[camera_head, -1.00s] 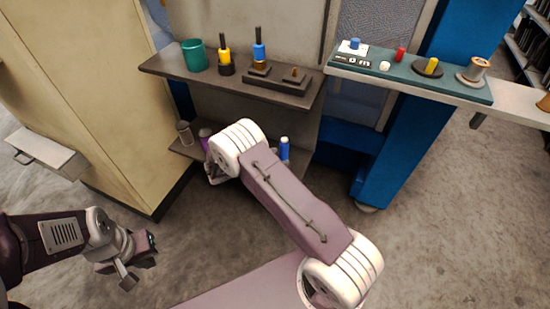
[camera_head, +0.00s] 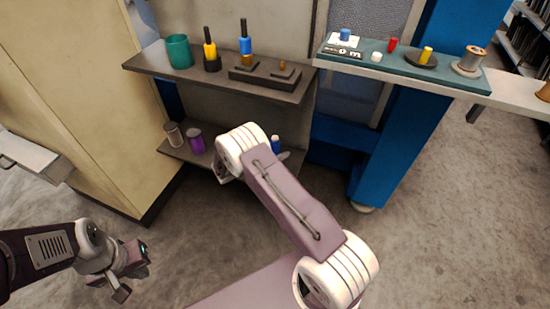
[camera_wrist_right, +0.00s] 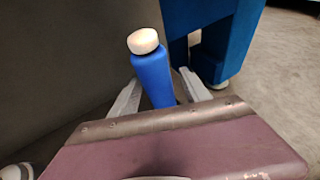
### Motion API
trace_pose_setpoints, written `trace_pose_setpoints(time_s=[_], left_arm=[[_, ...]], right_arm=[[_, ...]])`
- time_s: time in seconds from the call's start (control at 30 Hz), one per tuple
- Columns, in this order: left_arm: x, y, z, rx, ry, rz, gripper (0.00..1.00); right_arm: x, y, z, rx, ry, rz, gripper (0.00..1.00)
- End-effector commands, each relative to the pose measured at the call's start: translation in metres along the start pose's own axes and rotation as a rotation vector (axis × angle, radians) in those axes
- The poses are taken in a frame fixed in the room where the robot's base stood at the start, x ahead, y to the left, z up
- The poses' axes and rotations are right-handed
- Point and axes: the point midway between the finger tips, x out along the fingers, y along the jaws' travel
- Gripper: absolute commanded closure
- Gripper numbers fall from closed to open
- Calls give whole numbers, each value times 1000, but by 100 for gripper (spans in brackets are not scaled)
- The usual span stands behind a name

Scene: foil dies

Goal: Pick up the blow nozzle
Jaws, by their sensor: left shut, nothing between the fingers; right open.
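A blue piece with a rounded cream top, which I take for the blow nozzle, stands on the lower shelf. In the head view its blue upper part (camera_head: 275,142) shows just right of my right arm. In the right wrist view the blue piece (camera_wrist_right: 153,78) leans slightly between the two fingers of my right gripper (camera_wrist_right: 161,92). That gripper is open, with a finger on each side; its lower end is hidden behind the gripper body. My left gripper (camera_head: 134,273) is shut and empty, low at the left, away from the shelves.
A grey tin (camera_head: 174,135) and a purple tin (camera_head: 196,142) stand on the lower shelf, left of my right arm. The upper shelf (camera_head: 150,63) overhangs, holding a green cup (camera_head: 179,51) and upright tools. A blue post (camera_head: 385,150) stands to the right.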

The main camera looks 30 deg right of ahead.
Motion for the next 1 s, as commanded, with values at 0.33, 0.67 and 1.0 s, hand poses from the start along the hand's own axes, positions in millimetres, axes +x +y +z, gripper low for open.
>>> trace_pose_setpoints(time_s=[0.33, 0.67, 1.0], left_arm=[[9, 0, 1, 0, 0, 0, 100], [9, 0, 1, 0, 0, 0, 100], [-8, 0, -1, 0, 0, 0, 100]], right_arm=[[21, 0, 0, 0, 1, 0, 45], [21, 0, 0, 0, 0, 0, 100], [9, 1, 29, 2, -1, 1, 100]])
